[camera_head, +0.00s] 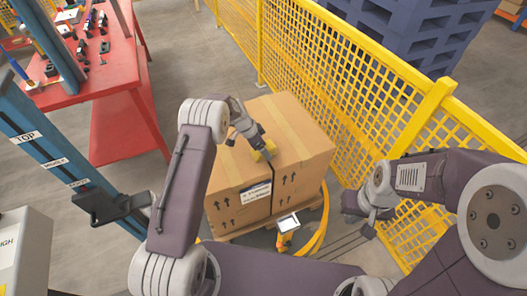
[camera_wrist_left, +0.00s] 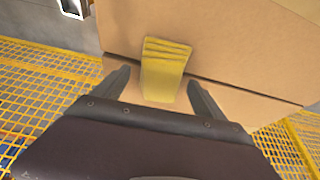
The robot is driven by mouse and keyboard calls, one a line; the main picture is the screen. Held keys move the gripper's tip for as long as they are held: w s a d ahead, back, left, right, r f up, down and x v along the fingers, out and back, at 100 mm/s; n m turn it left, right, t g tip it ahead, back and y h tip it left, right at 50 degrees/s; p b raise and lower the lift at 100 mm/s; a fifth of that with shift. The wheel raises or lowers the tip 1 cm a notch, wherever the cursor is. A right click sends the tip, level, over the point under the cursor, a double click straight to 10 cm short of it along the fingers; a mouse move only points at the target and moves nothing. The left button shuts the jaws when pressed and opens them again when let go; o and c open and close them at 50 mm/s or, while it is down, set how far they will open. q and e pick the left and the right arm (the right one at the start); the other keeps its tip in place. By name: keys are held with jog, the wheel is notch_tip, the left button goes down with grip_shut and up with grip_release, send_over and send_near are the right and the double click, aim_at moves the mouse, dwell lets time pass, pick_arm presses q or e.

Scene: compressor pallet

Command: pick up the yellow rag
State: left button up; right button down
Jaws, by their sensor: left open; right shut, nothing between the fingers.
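The yellow rag (camera_wrist_left: 165,68) lies folded on top of a cardboard box (camera_wrist_left: 235,55). My left gripper (camera_wrist_left: 158,84) is open, with one finger on each side of the rag in the wrist view. I cannot tell whether the fingers touch the rag or the box. My right gripper (camera_head: 361,220) is shut and empty, to the right of the boxes and well away from the rag.
The cardboard boxes (camera_head: 302,150) stand by a yellow mesh fence (camera_head: 330,75). A red table (camera_head: 110,65) with tools is at the left. Blue pallets (camera_head: 405,30) are stacked behind the fence.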

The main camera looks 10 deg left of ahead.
pick_arm(q)
jog(key=shift+f, duration=0.2)
dwell(0.5)
jog(key=c, duration=1.5)
